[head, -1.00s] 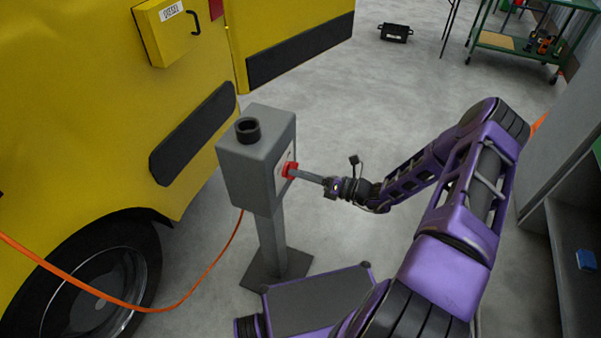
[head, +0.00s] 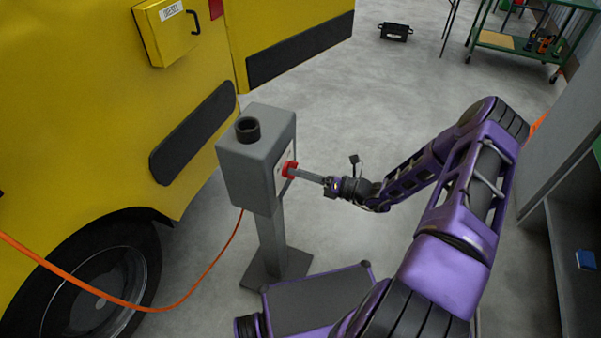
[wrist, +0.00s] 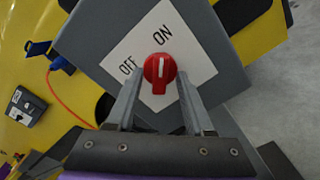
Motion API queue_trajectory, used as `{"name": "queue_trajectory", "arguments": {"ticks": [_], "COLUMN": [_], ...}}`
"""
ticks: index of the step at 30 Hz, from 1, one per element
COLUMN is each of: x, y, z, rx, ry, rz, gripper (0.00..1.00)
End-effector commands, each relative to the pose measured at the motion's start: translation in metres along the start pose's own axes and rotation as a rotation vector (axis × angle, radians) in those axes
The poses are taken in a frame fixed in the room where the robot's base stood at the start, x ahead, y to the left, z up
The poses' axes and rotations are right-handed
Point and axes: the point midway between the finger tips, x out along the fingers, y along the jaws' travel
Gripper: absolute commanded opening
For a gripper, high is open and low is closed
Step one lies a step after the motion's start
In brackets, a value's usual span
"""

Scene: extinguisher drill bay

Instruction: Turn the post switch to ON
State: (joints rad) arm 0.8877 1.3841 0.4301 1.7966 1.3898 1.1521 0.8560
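The post switch is a grey box (head: 257,165) on a post, seen in the head view. Its red knob (wrist: 160,70) sits on a white label plate (wrist: 197,58) marked OFF and ON in the wrist view. The white line on the knob points towards ON. My gripper (wrist: 160,80) is at the knob, one finger on each side. The fingers look spread, with a narrow gap beside the knob. The knob also shows in the head view (head: 290,169), partly behind the fingers.
A yellow vehicle (head: 80,150) stands close behind and left of the post. An orange cable (head: 215,262) runs from the post across the vehicle's wheel. A green cart (head: 510,42) and a black case (head: 396,32) stand far back. Grey floor is open between.

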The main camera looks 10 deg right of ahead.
Motion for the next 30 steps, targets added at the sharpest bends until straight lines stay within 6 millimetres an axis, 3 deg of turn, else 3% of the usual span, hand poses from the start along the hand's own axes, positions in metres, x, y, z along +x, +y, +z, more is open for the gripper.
{"name": "queue_trajectory", "arguments": {"ticks": [8, 24, 30], "x": [-0.011, -0.133, -0.164], "y": [-0.001, -0.001, -0.001], "z": [0.000, 0.000, 0.000], "rx": [-0.001, -0.002, -0.001], "ry": [0.001, -0.001, -0.001], "rz": [-0.002, -0.003, -0.002], "gripper": [0.53, 0.53, 0.53]}}
